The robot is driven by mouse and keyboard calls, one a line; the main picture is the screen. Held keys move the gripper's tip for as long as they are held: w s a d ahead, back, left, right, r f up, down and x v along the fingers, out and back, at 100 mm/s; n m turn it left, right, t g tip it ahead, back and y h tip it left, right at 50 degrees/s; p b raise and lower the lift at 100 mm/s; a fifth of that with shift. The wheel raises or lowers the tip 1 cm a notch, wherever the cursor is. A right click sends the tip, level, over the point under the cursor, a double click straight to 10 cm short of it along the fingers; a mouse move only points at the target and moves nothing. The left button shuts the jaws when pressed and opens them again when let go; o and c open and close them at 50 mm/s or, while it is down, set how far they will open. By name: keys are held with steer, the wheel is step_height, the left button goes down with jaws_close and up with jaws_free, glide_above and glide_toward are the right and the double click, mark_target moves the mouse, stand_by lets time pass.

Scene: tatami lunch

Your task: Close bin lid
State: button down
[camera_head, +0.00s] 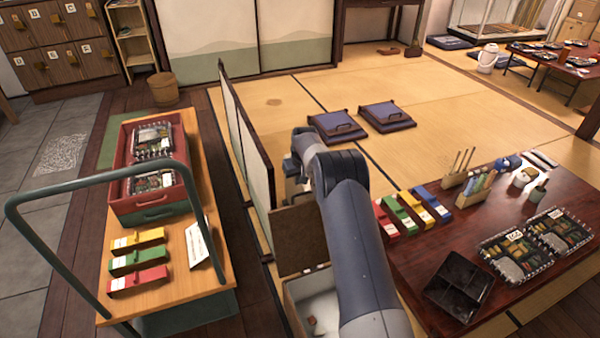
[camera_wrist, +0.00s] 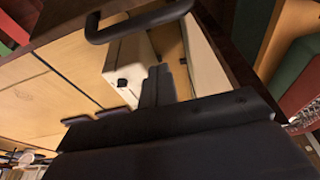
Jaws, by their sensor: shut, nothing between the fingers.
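The bin (camera_head: 309,299) is a pale, open-topped box on the floor between the cart and the low table. Its brown lid (camera_head: 299,238) stands raised at the far edge, and the white inside shows with a small brown scrap in it. My arm covers the bin's right side. My gripper (camera_wrist: 157,86) shows in the wrist view with its dark fingers together and nothing between them.
A wooden cart (camera_head: 179,261) with a green rail (camera_head: 65,187) and a red-and-green crate (camera_head: 153,202) stands left. A low folding screen (camera_head: 245,160) stands behind the bin. The dark low table (camera_head: 415,255) is right, bearing bento trays. Tatami beyond holds two cushions (camera_head: 386,117).

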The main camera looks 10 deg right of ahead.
steer(key=shift+s+d, duration=0.2)
steer(key=shift+s, duration=0.8)
steer(key=shift+s+d, duration=0.2)
steer(key=shift+s, duration=0.75)
steer(key=shift+b, duration=0.35)
